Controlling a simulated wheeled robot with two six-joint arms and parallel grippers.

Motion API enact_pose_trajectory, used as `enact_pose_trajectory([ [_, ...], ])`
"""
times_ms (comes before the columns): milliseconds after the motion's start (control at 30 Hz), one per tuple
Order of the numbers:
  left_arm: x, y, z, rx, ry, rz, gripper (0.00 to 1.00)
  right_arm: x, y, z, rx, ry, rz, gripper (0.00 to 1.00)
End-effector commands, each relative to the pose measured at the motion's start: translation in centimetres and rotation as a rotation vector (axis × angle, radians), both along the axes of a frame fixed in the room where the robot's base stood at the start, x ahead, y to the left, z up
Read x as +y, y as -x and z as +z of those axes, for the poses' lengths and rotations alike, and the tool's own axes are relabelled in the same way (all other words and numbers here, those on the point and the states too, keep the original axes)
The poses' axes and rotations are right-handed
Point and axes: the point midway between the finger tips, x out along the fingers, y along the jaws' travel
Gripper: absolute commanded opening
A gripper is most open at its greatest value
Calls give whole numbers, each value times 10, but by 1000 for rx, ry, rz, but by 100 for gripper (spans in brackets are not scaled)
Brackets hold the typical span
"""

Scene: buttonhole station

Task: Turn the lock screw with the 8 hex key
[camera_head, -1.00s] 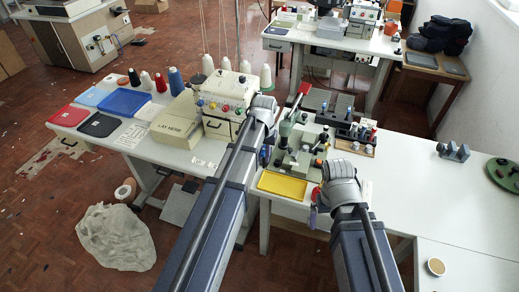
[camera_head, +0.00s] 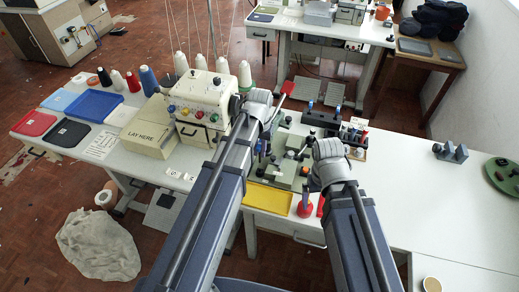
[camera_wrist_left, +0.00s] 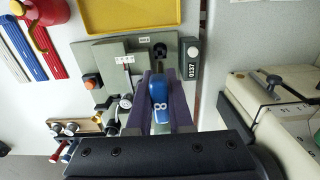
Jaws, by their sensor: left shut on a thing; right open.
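My left gripper (camera_wrist_left: 160,102) is shut on the blue handle of the 8 hex key (camera_wrist_left: 159,92), marked with a white 8. In the head view the left gripper (camera_head: 258,112) is over the left side of the grey-green fixture (camera_head: 281,172), and the key is largely hidden by the arm. In the left wrist view the fixture (camera_wrist_left: 110,65) has a dark round recess (camera_wrist_left: 160,50) just beyond the handle; I cannot tell whether it is the lock screw. The key's tip is hidden. My right gripper (camera_head: 312,158) is open at the fixture's right side.
A yellow tray (camera_head: 268,198) lies in front of the fixture, with a red oil can (camera_head: 305,206) beside it. A cream machine (camera_head: 205,105) stands left of the fixture. A rack (camera_head: 340,130) stands behind my right gripper. The white table on the right is mostly clear.

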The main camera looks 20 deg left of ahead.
Motion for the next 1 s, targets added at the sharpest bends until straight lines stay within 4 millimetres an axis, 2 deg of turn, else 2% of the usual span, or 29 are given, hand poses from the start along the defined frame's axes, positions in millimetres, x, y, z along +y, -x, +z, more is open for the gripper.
enact_pose_trajectory([
  [700,0,0,-45,0,0,1,0,0,0,-45,0,0,0,100],
  [1000,0,0,-50,0,0,1,0,0,0,-50,0,0,0,100],
])
